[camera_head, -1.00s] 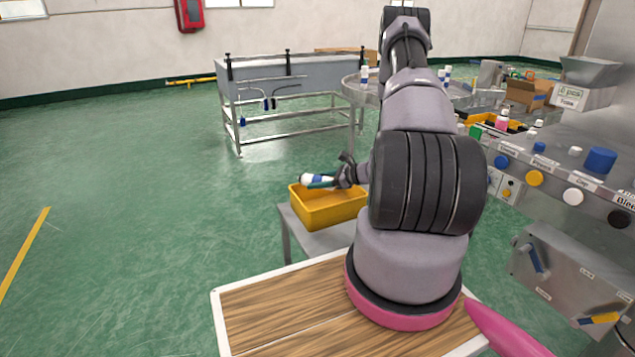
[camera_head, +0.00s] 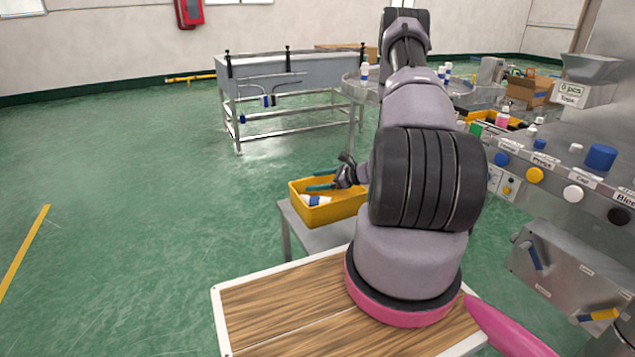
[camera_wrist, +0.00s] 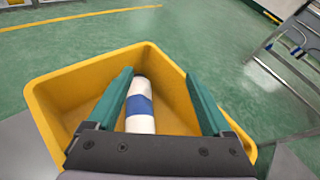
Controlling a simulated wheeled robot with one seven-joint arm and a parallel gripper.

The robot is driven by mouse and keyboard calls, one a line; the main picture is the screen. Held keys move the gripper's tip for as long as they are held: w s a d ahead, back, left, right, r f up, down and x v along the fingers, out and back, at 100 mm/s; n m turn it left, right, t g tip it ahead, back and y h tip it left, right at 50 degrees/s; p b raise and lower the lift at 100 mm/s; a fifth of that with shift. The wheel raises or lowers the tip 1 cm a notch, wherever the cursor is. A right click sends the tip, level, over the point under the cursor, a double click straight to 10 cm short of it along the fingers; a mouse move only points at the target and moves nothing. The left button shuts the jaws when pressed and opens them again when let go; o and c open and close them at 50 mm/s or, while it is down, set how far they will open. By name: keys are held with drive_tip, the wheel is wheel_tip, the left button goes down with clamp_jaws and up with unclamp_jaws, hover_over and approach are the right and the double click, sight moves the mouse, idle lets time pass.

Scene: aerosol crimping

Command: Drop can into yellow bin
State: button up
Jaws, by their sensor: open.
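The yellow bin (camera_head: 325,217) stands on a small metal table left of my arm, and it fills much of the wrist view (camera_wrist: 58,88). The can (camera_head: 316,200) is white with a blue band. It lies tilted inside the bin; in the wrist view the can (camera_wrist: 140,105) shows between and below my fingers. My gripper (camera_head: 322,182) is above the bin with its two green fingers apart. In the wrist view my gripper (camera_wrist: 160,90) is open, and the near end of the can is hidden behind the gripper body.
The small metal table (camera_head: 310,238) holds the bin. A metal water-bath frame (camera_head: 290,80) and a round table (camera_head: 350,88) with several cans stand behind. A control panel (camera_head: 560,180) is at the right. Green floor at the left is clear.

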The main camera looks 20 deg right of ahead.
drive_tip(key=shift+r, duration=0.45)
drive_tip(key=v, duration=1.2)
drive_tip(key=s+a+r+n+g, duration=0.2)
drive_tip(key=a+r+n+g, duration=0.2)
drive_tip(key=a+r+n, duration=0.55)
drive_tip(key=s+a+r+n+g, duration=0.25)
drive_tip(key=a+r, duration=0.35)
drive_tip(key=r, duration=0.9)
drive_tip(key=s+a+r+n+t+h, duration=0.1)
drive_tip(key=s+a+r+n+h, duration=0.1)
drive_tip(key=s+r, duration=0.6)
drive_tip(key=s+a+r+n+t+h, duration=0.2)
drive_tip(key=s+a+r+n+h, duration=0.1)
drive_tip(key=s+r+n+h, duration=0.2)
drive_tip(key=shift+s+r+n, duration=1)
drive_tip(key=shift+s+r, duration=0.5)
drive_tip(key=shift+s, duration=0.3)
drive_tip(key=shift+a+t, duration=0.1)
drive_tip(key=shift+t, duration=0.15)
